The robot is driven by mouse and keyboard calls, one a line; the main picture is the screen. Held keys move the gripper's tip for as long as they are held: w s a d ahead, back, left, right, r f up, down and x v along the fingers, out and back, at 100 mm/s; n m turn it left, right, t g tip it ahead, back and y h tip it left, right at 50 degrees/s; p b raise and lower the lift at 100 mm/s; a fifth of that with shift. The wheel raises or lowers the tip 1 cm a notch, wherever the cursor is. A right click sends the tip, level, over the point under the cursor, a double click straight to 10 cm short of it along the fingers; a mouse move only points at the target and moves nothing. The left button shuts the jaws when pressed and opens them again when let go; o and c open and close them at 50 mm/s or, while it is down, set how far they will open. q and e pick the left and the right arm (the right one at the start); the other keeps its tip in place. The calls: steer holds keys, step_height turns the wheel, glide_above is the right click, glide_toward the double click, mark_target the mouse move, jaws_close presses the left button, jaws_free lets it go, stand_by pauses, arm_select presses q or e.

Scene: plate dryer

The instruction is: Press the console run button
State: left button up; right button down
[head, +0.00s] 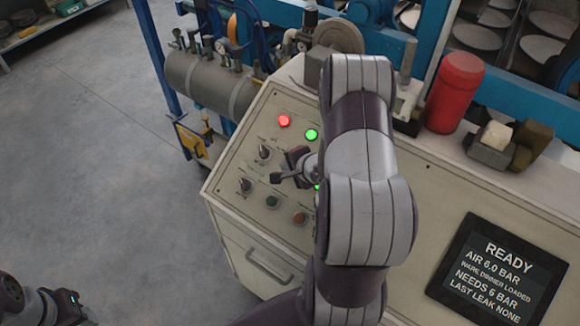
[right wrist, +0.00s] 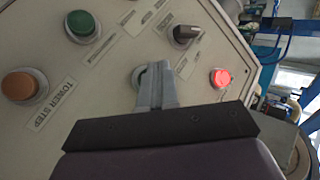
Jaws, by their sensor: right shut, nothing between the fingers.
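The beige console panel (head: 224,194) has a green button (head: 271,202) near its lower edge; it shows at upper left in the right wrist view (right wrist: 82,23). I cannot read its label, so I cannot tell whether it is the run button. An orange-brown button (head: 299,218), labelled TOWER STEP, also shows in the right wrist view (right wrist: 22,85). My right gripper (head: 278,177) is shut and empty over the panel, above the green button in the head view. Its fingers (right wrist: 153,72) partly cover a round control behind them. Contact cannot be told. My right arm hides the panel's right part.
A lit red lamp (head: 284,120) and green lamp (head: 311,134) are at the panel's top. Two selector knobs, one upper (head: 264,152) and one lower (head: 245,185), are on its left. A red cylinder (head: 455,92) and a READY screen (head: 497,270) are to the right.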

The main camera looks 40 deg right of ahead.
steer(key=shift+w+d+f, duration=0.1)
steer(key=shift+d+f, duration=0.1)
steer(key=shift+f, duration=0.15)
steer(key=shift+d+f, duration=0.2)
steer(key=shift+f, duration=0.2)
stand_by(0.8)
steer(key=shift+r, duration=0.1)
steer(key=shift+a+r+p, duration=0.3)
steer(key=shift+r+p, duration=0.35)
steer(key=shift+p, duration=0.2)
steer(key=shift+a+r, duration=0.1)
